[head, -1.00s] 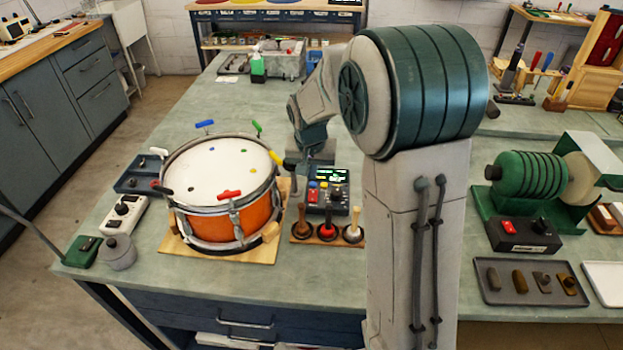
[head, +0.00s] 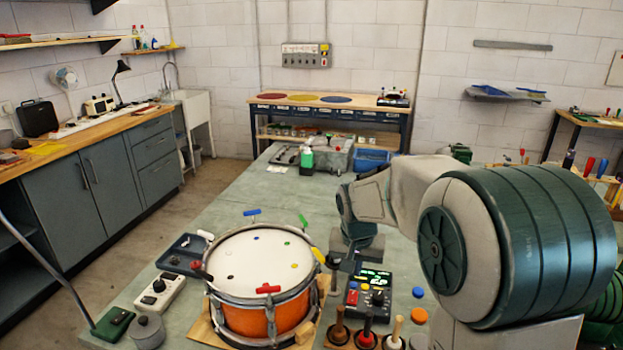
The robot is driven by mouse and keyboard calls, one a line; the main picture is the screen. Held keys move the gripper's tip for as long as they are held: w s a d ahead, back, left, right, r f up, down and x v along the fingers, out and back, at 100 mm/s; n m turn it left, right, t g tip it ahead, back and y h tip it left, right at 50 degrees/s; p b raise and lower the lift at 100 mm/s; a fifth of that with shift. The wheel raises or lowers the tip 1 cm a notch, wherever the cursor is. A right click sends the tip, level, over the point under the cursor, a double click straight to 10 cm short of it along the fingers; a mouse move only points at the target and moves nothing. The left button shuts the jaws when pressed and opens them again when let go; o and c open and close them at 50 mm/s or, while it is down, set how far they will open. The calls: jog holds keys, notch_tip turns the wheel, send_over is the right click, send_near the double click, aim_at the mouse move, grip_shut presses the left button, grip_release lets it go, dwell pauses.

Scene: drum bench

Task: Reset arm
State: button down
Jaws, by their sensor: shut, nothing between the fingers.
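My arm reaches in from the right, with its large green joint close to the camera. Its forearm runs back and left and bends down at the wrist. My gripper (head: 338,263) is small and dark at the end of the wrist, just right of the drum's rim. It is shut and holds nothing. The orange drum (head: 266,318) with a white head stands on a wooden board (head: 200,333). Colored keys sit around its rim: blue (head: 251,212), green (head: 303,220), yellow (head: 318,256) and red (head: 268,289). The yellow key is nearest my gripper; I cannot tell whether they touch.
A control box (head: 368,290) with a lit display stands right of the drum, behind several wooden-handled tools (head: 367,330). Blue and orange caps lie beside it. A white switch box (head: 160,292), a dark tray (head: 186,252) and a grey pot (head: 147,331) stand left. The bench behind the drum is largely clear.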

jog(key=s+d+r+n, duration=0.1)
jog(key=s+r+n, duration=0.2)
jog(key=s, duration=2)
jog(key=shift+s+d+t+y, duration=0.2)
jog(key=shift+s+t+y, duration=0.1)
jog(key=shift+y, duration=0.1)
jog(key=c, duration=2.1)
grip_release()
jog(key=shift+r, duration=0.1)
jog(key=shift+c, duration=0.2)
